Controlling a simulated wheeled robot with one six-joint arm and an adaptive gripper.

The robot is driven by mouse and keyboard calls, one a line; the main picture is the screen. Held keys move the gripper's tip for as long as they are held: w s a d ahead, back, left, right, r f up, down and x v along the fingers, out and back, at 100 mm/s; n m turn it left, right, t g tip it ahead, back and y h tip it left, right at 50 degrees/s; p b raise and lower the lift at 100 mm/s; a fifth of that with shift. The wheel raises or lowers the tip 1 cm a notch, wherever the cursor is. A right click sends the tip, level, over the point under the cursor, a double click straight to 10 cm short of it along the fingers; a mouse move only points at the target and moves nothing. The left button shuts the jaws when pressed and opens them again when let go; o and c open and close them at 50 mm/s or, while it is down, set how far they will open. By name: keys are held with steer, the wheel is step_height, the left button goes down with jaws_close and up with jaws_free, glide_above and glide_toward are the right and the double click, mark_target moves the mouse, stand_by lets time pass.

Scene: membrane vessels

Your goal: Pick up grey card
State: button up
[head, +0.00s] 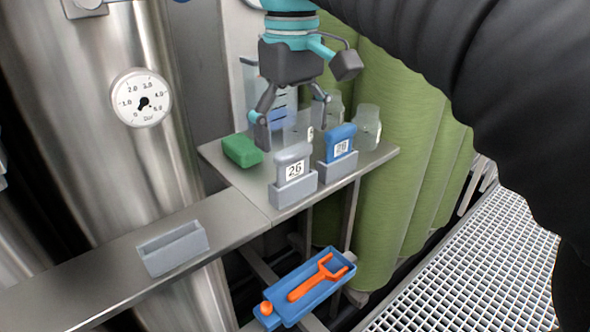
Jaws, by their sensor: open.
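The grey card (293,153), with a white label reading 26, stands upright in a light grey holder (294,191) at the front of the metal shelf. A blue card (341,133), also labelled, stands in a similar grey holder (337,171) just to its right. My gripper (288,118) is open and points down above and behind the grey card. Its left finger is near the green block; its right finger is near the blue card. Nothing is between the fingers that I can tell is held. The lower part of the grey card is hidden in its holder.
A green block (241,150) and clear jars (367,124) stand on the shelf. An empty grey holder (173,249) sits on the lower left ledge. A blue tray (331,285) with an orange tool (313,281) lies below. A gauge (141,98) and green cylinders (411,150) flank the shelf.

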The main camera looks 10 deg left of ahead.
mark_target(293, 149)
steer(key=shift+s+d+f+b, duration=0.15)
steer(key=shift+f+b, duration=0.15)
steer(key=shift+f, duration=1.05)
steer(key=shift+s+f+b, duration=0.15)
steer(key=shift+f+b, duration=0.15)
steer(key=shift+f, duration=1.05)
steer(key=c, duration=1.1)
